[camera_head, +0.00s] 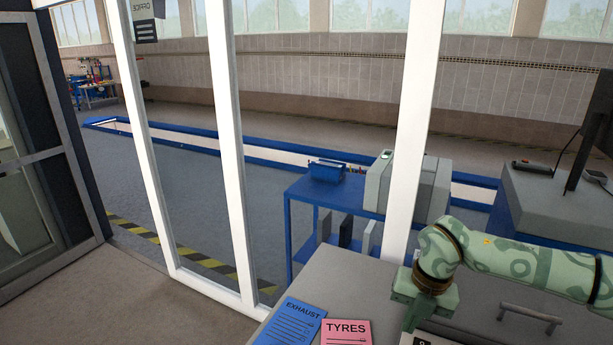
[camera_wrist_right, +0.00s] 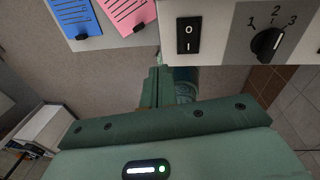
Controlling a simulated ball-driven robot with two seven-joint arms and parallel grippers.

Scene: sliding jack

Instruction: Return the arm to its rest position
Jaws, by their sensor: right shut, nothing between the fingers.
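My right arm (camera_head: 520,265), green with a swirl pattern, reaches in from the right in the head view. Its gripper (camera_head: 412,320) points down over the grey counter, just right of the pink card. In the right wrist view the gripper (camera_wrist_right: 158,62) is shut and empty. A white and grey control panel (camera_wrist_right: 225,30) with a black rocker switch (camera_wrist_right: 187,35) and a dial (camera_wrist_right: 267,42) marked 1, 2, 3 lies close beyond the fingers. I cannot tell whether they touch it. My left gripper is not in view.
A blue EXHAUST card (camera_head: 290,322) and a pink TYRES card (camera_head: 346,333) lie on the counter (camera_head: 335,275). White window posts (camera_head: 412,120) rise behind it. A blue cart (camera_head: 300,212) stands beyond them. A monitor desk (camera_head: 555,205) is at the right.

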